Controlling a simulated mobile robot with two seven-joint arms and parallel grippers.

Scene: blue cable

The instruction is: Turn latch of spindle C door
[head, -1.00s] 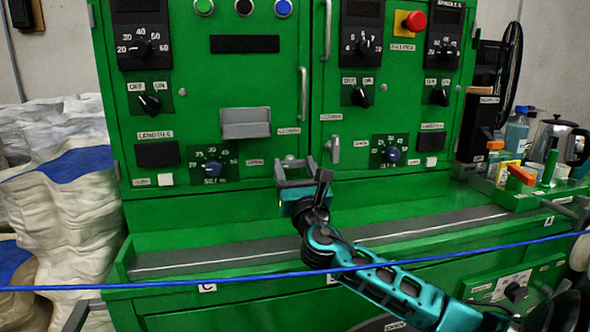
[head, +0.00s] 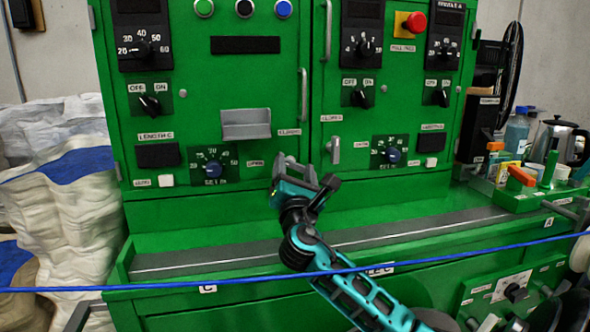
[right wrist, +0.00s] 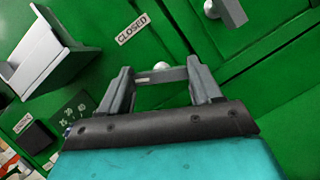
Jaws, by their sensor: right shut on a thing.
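The spindle C door (head: 240,90) is the left green door of the cabinet and looks closed. Its grey latch (right wrist: 161,74) shows in the right wrist view as a short bar with a round pale knob, between my fingertips. My right gripper (head: 296,166) is at the door's lower right corner. It also shows in the right wrist view (right wrist: 160,77), shut on the latch. In the head view the gripper hides most of the latch, so its exact angle is hard to tell. My left gripper is not in view.
A similar latch (head: 334,150) hangs on the right door close by. A grey tray-like holder (head: 246,123) sticks out left of my gripper. A blue cable (head: 130,287) runs across the front, over my arm in the picture. A green ledge (head: 230,258) lies below.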

